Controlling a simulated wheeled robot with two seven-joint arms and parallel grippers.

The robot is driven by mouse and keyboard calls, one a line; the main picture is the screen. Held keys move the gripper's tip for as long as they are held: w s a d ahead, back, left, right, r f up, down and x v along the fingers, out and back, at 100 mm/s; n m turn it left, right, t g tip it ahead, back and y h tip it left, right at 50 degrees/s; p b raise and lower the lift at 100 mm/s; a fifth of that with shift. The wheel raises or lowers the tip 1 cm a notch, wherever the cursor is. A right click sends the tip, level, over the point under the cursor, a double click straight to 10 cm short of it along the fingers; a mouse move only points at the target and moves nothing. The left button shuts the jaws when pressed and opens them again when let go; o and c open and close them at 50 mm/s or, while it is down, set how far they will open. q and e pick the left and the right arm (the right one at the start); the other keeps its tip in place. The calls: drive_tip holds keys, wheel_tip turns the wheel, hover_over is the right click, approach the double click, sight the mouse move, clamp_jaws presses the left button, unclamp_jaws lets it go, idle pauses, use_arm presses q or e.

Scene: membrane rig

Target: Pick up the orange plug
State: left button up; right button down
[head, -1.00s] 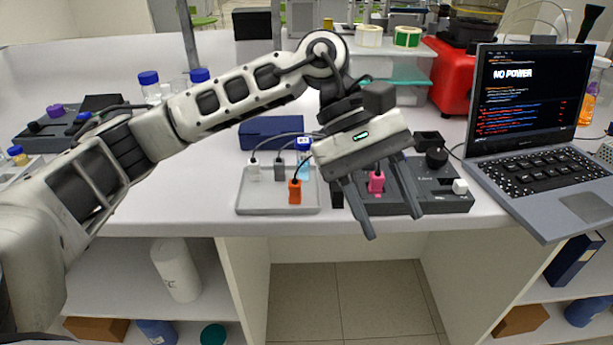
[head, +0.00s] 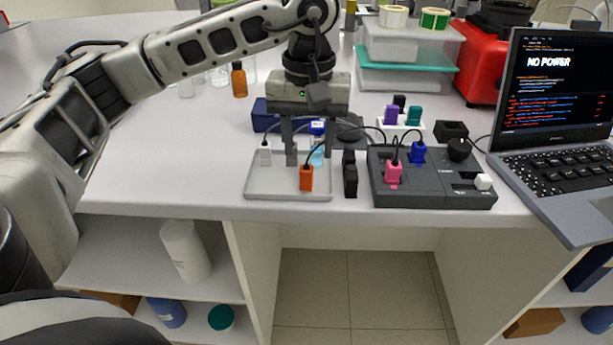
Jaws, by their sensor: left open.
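The orange plug (head: 306,178) stands at the front right of a shallow grey tray (head: 270,188), with a dark cable rising from its top. My left gripper (head: 305,160) is open, fingers pointing down, over the back part of the tray. The fingers appear behind and above the orange plug; I cannot tell the exact gap. A white plug (head: 265,156) stands at the tray's back left. Other small items behind the fingers are partly hidden. My right gripper is not in view.
Right of the tray are a black plug (head: 350,180) and a dark power box (head: 430,190) holding pink (head: 393,172) and blue (head: 418,152) plugs. A laptop (head: 560,130) reading "NO POWER" stands at the right. The table's front edge lies close before the tray.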

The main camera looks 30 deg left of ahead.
sight(306, 165)
use_arm(q)
drive_tip(key=shift+s+f+p, duration=0.15)
drive_tip(key=shift+s+f, duration=0.05)
drive_tip(key=shift+f, duration=1.25)
drive_tip(key=shift+s+f+p, duration=0.15)
drive_tip(key=shift+f, duration=1.3)
clamp_jaws()
